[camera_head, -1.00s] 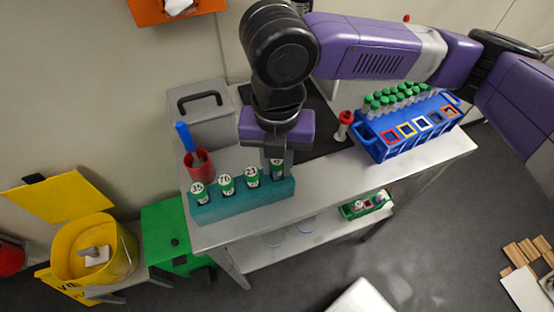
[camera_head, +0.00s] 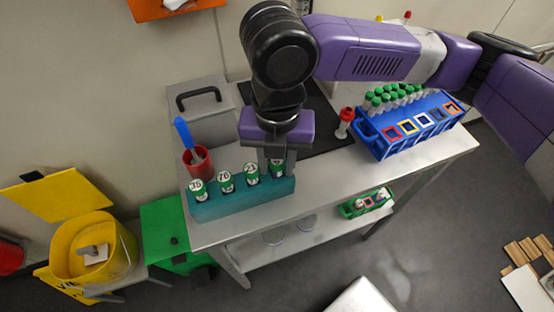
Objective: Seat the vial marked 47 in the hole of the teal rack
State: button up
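The teal rack (camera_head: 245,199) stands on the front left part of the bench. Three green-capped vials stand in it from the left, marked 35 (camera_head: 198,190), 76 (camera_head: 226,181) and 21 (camera_head: 251,173). A fourth green-capped vial (camera_head: 277,170) is upright at the right end of the rack; its mark is mostly hidden by my gripper. My gripper (camera_head: 277,164) points down over that end, with its fingers spread on both sides of this vial's cap. It looks open. The vial's base is hidden in the rack.
A red cup (camera_head: 198,163) with a blue-handled tool stands behind the rack. A grey case (camera_head: 205,108) is at the back. A blue rack (camera_head: 408,144) of green-capped tubes and a red-capped tube (camera_head: 344,123) stand to the right. The bench between is clear.

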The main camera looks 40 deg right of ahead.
jog(key=shift+o, duration=1)
notch_tip(320, 180, up, 8)
jog(key=shift+f, duration=0.1)
